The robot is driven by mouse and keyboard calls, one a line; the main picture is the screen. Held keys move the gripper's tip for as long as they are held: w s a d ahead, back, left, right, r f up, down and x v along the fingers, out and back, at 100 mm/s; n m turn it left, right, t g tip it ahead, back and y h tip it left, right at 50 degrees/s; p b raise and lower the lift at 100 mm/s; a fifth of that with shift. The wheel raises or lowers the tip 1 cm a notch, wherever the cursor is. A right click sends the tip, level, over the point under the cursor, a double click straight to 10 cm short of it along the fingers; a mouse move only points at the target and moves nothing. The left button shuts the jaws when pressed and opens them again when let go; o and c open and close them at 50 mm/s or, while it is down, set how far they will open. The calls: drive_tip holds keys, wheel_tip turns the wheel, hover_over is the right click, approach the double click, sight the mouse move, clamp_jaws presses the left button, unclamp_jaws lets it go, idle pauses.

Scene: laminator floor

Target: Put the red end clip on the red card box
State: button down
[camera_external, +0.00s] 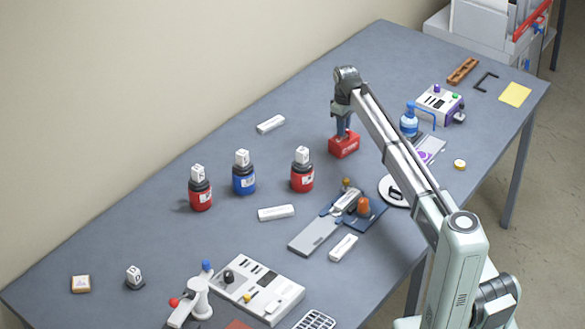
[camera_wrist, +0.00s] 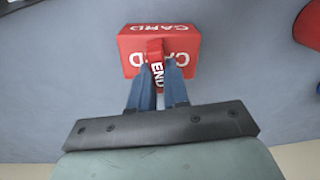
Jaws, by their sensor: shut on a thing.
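The red card box (camera_external: 343,148) stands on the grey-blue table under my gripper. In the wrist view the card box (camera_wrist: 130,46) shows white "CARD" lettering on its top and near side. My gripper (camera_wrist: 158,77) is shut on the red end clip (camera_wrist: 156,62), which bears the white word "END". The clip overlaps the near edge of the box's top in this view; I cannot tell whether it touches the box. In the external view my gripper (camera_external: 342,132) is right above the box, and the clip is too small to make out.
Two red bottles (camera_external: 200,195) (camera_external: 302,175) and a blue bottle (camera_external: 243,180) stand left of the box. White blocks (camera_external: 271,124) (camera_external: 276,212) lie nearby. A blue-capped bottle (camera_external: 409,122) and a white panel box (camera_external: 438,105) are to the right.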

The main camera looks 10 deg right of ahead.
drive_tip(key=shift+f, duration=0.1)
drive_tip(key=c, duration=1.1)
unclamp_jaws()
wheel_tip(320, 180, up, 12)
